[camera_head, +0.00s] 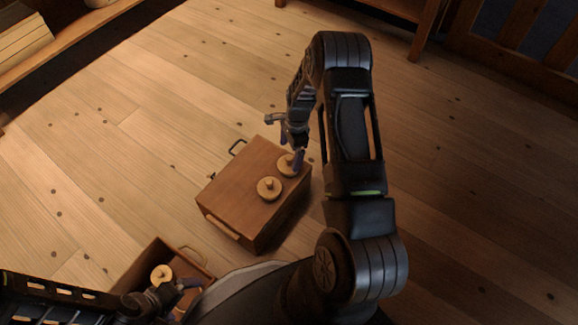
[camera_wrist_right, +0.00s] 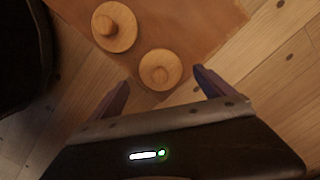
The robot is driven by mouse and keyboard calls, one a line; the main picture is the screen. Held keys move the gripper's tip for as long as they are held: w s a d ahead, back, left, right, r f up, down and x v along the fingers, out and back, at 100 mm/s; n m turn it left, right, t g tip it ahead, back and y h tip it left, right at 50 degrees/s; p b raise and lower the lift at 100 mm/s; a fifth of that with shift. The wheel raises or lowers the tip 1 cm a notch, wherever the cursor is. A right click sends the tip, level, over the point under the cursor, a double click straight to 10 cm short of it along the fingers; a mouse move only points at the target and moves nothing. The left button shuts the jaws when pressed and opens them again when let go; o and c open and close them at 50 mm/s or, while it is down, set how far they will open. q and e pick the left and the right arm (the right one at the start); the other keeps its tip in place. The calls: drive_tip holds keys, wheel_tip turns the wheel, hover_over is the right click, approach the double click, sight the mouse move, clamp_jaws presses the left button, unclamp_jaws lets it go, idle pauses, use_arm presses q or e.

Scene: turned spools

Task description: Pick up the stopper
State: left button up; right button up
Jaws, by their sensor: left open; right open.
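Three round, pale wooden pieces with a knob on top look alike; I cannot tell which one is the stopper. Two sit on top of the brown wooden box (camera_head: 236,190): a nearer piece (camera_head: 268,190) and a farther piece (camera_head: 285,166). In the right wrist view, one piece (camera_wrist_right: 160,70) lies just ahead of the gap between my open fingers, and the other (camera_wrist_right: 114,26) is at upper left. My right gripper (camera_head: 293,146) is open and empty over the box's far end. The third piece (camera_head: 161,274) is in an open wooden box (camera_head: 143,262). My left gripper (camera_head: 184,296) is open beside it.
A shelf (camera_head: 60,45) stands at upper left, and wooden furniture (camera_head: 415,40) at upper right.

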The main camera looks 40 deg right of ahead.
sight(288, 164)
use_arm(q)
drive_tip(key=shift+f, duration=0.35)
use_arm(e)
drive_tip(key=shift+a+f, duration=0.1)
drive_tip(key=shift+f, duration=0.65)
drive_tip(key=f+b, duration=0.2)
drive_tip(key=f, duration=0.1)
drive_tip(key=f+b, duration=0.1)
drive_tip(key=f, duration=0.1)
drive_tip(key=shift+w+a+f, duration=0.1)
drive_tip(key=shift+a+f, duration=0.05)
drive_tip(key=shift+a, duration=0.15)
use_arm(q)
drive_tip(key=f, duration=0.3)
drive_tip(key=shift+w, duration=0.3)
use_arm(e)
drive_tip(key=c, duration=1.4)
